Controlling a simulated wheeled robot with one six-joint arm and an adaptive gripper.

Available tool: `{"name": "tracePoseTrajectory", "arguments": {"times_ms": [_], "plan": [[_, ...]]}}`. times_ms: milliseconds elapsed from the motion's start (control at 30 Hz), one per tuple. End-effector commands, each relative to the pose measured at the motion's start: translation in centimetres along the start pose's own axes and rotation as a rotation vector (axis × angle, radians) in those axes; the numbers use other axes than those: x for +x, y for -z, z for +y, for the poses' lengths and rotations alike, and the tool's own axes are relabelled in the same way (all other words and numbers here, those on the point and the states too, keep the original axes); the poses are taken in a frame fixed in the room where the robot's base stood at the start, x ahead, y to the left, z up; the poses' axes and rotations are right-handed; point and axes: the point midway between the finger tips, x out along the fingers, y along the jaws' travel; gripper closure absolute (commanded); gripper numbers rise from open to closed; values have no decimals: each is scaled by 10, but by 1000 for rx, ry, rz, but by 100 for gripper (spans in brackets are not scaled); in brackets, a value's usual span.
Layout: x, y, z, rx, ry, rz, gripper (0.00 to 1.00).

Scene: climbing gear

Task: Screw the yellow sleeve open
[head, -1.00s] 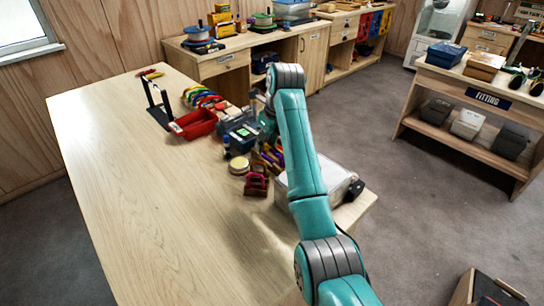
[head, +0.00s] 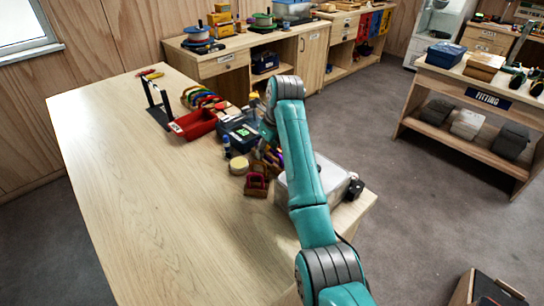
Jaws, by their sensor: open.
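My teal arm reaches across the right side of the wooden table (head: 140,190). Its wrist bends down over a cluster of gear near the far right part of the table. My gripper (head: 260,151) is small and dark there and blends with the gear; it is open, but its fingertips are not clear. Small coloured gear (head: 272,160) lies close to it, partly hidden by my arm. I cannot pick out the yellow sleeve, nor tell whether my gripper touches anything.
A red bin (head: 196,124), a dark teal box (head: 240,131), a round cream tin (head: 239,166) and a dark red holder (head: 257,184) stand near my gripper. A pale grey box (head: 330,181) sits right of my arm. The table's left and front are clear.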

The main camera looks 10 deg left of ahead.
Motion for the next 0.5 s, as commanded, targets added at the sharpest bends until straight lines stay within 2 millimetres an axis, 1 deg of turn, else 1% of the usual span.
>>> {"name": "tracePoseTrajectory", "arguments": {"times_ms": [500], "plan": [[0,0,9,-1,0,0,54]]}}
